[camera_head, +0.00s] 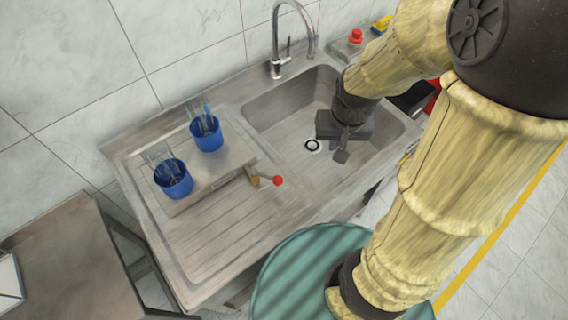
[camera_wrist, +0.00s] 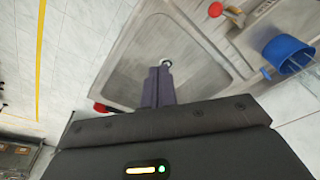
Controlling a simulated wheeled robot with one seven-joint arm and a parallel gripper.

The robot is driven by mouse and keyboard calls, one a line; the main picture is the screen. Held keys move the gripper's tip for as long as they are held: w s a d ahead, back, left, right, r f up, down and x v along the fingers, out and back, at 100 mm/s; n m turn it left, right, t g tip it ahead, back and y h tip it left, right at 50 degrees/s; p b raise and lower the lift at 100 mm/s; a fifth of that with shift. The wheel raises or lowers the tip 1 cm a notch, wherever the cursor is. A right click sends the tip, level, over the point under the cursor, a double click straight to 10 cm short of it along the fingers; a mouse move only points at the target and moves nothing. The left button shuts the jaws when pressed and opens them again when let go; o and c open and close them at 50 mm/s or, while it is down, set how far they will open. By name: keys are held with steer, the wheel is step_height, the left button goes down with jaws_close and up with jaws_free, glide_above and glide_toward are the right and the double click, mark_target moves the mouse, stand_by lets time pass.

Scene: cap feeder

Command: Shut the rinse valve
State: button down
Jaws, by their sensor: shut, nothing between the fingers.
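The rinse valve has a small brass body (camera_head: 254,178) at the front right edge of the metal block on the drainboard. Its lever ends in a red ball knob (camera_head: 277,181) that points right, away from the block. The red knob also shows at the top of the wrist view (camera_wrist: 215,9). My gripper (camera_head: 341,156) hangs over the sink basin, to the right of the knob and apart from it. In the wrist view its fingers (camera_wrist: 159,72) are together, with nothing between them, pointing toward the drain.
Two blue cups (camera_head: 173,180) (camera_head: 207,133) stand on the metal block (camera_head: 225,165). The sink basin (camera_head: 285,125) has a drain (camera_head: 312,146) and a tall faucet (camera_head: 277,65) behind. A red button (camera_head: 355,36) sits on a box at the back. The front drainboard is clear.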

mark_target(266, 176)
steer(key=w+a+f+m+g+y+p, duration=0.1)
steer(key=w+a+f+m+g+p, duration=0.1)
steer(key=w+a+f+m+g, duration=0.2)
steer(key=w+a+f+m, duration=0.1)
steer(key=w+a, duration=0.2)
steer(key=w, duration=0.3)
steer(key=shift+a+f+m+g+y, duration=0.3)
steer(key=shift+a+f+g, duration=0.1)
steer(key=shift+w, duration=0.1)
steer(key=s+a+f+p, duration=0.3)
steer(key=s+f+p, duration=0.1)
steer(key=f, duration=0.6)
steer(key=shift+s+a+f+p, duration=0.15)
steer(key=shift+s+a+p, duration=0.15)
steer(key=shift+s, duration=0.6)
